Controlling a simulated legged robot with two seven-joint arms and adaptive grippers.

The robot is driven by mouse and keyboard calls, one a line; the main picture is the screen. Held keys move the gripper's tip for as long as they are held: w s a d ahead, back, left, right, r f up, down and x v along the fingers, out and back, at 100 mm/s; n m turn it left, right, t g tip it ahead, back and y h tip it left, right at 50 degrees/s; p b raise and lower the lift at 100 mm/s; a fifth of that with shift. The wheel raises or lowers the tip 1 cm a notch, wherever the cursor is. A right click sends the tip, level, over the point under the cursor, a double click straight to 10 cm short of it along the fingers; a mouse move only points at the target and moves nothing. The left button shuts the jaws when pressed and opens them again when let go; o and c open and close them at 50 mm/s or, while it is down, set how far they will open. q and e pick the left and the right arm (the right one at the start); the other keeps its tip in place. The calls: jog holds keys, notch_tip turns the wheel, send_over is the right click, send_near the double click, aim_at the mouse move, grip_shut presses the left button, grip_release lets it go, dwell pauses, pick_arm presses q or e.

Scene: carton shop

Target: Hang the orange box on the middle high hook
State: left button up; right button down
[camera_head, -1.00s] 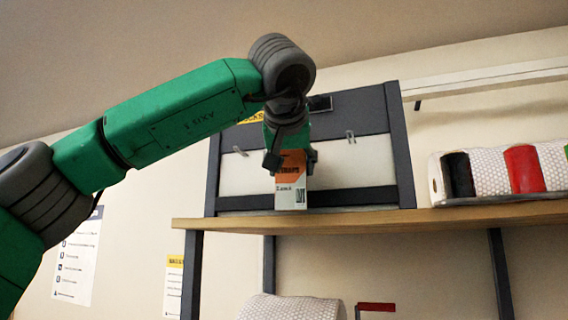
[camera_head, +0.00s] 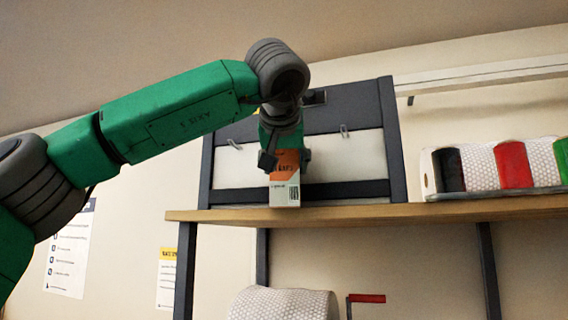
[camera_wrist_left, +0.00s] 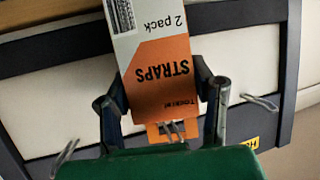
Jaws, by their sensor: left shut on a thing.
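My left gripper (camera_head: 285,160) is shut on the orange box (camera_head: 285,184), which has a white lower part with a barcode. In the left wrist view the box (camera_wrist_left: 163,80) sits between the fingers of my gripper (camera_wrist_left: 165,100), with its hang tab at the green palm end. The box is in front of the dark-framed hook rack (camera_head: 398,150). A metal hook shows to the right (camera_head: 344,130) and another to the left (camera_head: 234,144). The middle hook is hidden behind my gripper in the head view. I cannot tell whether the tab is on a hook. My right gripper is out of view.
The rack stands on a wooden shelf (camera_head: 400,212). A white roll (camera_head: 285,304) and a red-handled part (camera_head: 367,298) are below. Posters hang on the left wall.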

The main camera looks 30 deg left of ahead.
pick_arm(q)
jog(key=shift+w+f, duration=0.15)
jog(key=o, duration=1.5)
jog(key=shift+o, duration=0.9)
jog(key=shift+w+a+f, duration=0.1)
jog(key=shift+w+f, duration=0.05)
jog(key=shift+w, duration=0.35)
jog(key=shift+s+d+r, duration=0.25)
jog(key=shift+s+r, duration=0.05)
jog(key=shift+s, duration=0.3)
jog(key=v, duration=1)
jog(key=shift+s+d, duration=0.15)
jog(key=shift+d, duration=0.2)
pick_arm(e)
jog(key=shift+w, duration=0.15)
pick_arm(q)
jog(key=shift+a, duration=0.15)
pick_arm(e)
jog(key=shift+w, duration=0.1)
